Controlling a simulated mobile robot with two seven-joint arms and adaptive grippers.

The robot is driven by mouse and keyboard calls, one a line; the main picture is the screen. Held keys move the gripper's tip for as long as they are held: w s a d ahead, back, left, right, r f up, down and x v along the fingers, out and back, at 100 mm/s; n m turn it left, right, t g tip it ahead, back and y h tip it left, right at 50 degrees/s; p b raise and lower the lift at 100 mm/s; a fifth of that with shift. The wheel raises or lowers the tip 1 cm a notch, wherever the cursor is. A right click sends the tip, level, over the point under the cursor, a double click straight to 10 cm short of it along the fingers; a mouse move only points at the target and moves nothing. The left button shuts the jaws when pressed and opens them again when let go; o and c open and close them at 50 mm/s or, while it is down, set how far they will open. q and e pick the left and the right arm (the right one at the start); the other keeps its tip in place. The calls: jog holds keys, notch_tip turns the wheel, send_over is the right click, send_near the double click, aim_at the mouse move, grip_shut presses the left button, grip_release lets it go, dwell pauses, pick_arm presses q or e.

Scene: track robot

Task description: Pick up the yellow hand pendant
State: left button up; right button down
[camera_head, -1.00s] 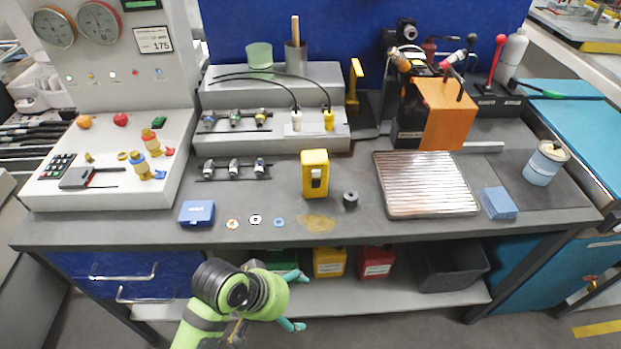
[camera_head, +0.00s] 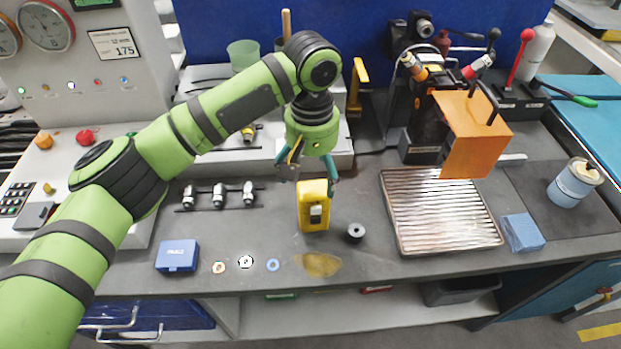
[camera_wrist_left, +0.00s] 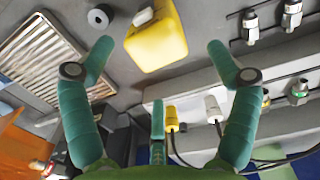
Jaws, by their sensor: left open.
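The yellow hand pendant (camera_head: 313,211) stands on the grey bench top, with a dark-and-white panel on its front. In the left wrist view the pendant (camera_wrist_left: 157,42) lies ahead of and between the spread fingers. My left gripper (camera_head: 306,172) is open and empty, pointing down just above and behind the pendant in the head view. Its green fingers (camera_wrist_left: 158,52) do not appear to touch the pendant. My right gripper is not in view.
A small black roller (camera_head: 355,232) stands just right of the pendant. The ribbed metal tray (camera_head: 440,212) and orange block (camera_head: 474,140) are further right. A blue box (camera_head: 177,256) and several washers lie front left. Grey connectors (camera_head: 218,196) stand left.

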aim_at(314, 189)
pick_arm(q)
jog(key=shift+w+r, duration=0.1)
jog(key=shift+r, duration=0.05)
jog(key=f+p, duration=0.1)
jog(key=s+f+p, duration=0.1)
jog(key=f, duration=0.1)
jog(key=shift+s+d, duration=0.1)
jog(key=shift+s, duration=0.05)
jog(key=f, duration=0.2)
jog(key=shift+w+f, duration=0.25)
jog(key=shift+f, duration=0.05)
jog(key=shift+f+p, duration=0.3)
jog(key=c, duration=1.5)
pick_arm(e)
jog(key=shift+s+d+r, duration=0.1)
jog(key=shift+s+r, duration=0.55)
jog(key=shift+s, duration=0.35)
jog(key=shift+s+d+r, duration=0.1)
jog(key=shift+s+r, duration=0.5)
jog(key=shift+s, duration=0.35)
